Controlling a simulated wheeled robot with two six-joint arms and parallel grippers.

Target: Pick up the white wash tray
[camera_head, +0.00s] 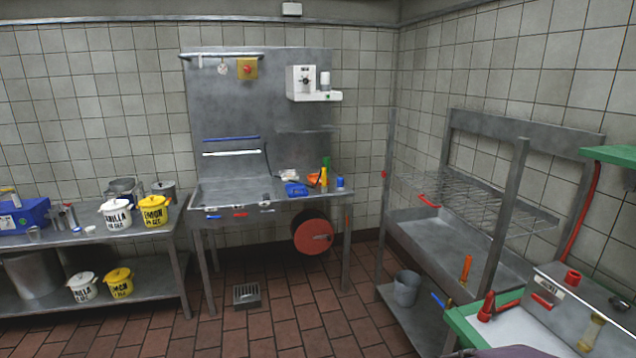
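I cannot clearly make out a separate white wash tray. A flat white surface (515,328) lies at the lower right beside a green edge, partly cut off by the frame; I cannot tell whether it is the tray. A grey metal basin (455,243) is set in the steel rack at the right. Neither of my grippers is in view. A dark shape at the bottom edge near the white surface is too cut off to identify.
A steel sink bench (270,215) stands against the back wall. A left shelf table (80,240) holds white and yellow buckets and a blue box (25,215). A grey bucket (406,288) stands on the rack's lower shelf. The tiled floor (285,310) is open, with a drain (246,295).

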